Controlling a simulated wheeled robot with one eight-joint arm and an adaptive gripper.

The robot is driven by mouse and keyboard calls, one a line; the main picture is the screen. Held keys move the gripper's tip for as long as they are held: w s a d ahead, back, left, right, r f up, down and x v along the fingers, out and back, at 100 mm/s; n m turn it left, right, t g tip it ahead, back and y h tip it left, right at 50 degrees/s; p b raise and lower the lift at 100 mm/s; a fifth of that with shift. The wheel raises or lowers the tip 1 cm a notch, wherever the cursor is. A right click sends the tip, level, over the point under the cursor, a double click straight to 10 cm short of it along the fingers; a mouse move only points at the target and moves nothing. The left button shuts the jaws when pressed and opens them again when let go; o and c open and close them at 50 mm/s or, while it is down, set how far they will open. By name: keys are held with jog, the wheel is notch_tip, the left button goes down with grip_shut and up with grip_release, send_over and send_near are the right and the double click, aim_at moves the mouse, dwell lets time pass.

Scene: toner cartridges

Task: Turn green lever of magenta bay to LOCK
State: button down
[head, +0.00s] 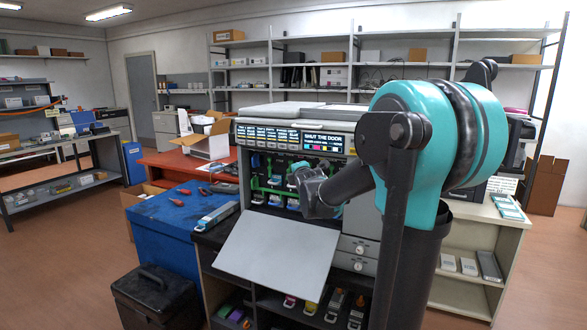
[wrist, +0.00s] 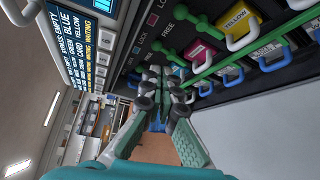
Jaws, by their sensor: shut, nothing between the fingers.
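The magenta bay holds a cartridge with a magenta label (wrist: 199,51) and a pale handle, seen in the wrist view. A green lever (wrist: 170,54) stands at its left, near the LOCK and FREE markings; I cannot tell exactly which marking it points at. My gripper (wrist: 164,76) is shut and empty, its fingertips close below this lever; I cannot tell whether they touch it. In the head view my arm and gripper hide most of the magenta bay, and the fingertips are not clear there.
The yellow cartridge (wrist: 237,20) sits beside the magenta one, with another green lever near it. A long green bar (wrist: 218,63) crosses below the bays. The printer's grey door (head: 280,255) hangs open in front. The display (head: 322,139) reads SHUT THE DOOR. A blue table (head: 165,222) stands left.

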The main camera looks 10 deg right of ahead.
jog(key=s, duration=0.4)
jog(key=shift+s+r, duration=0.15)
jog(key=shift+s, duration=0.05)
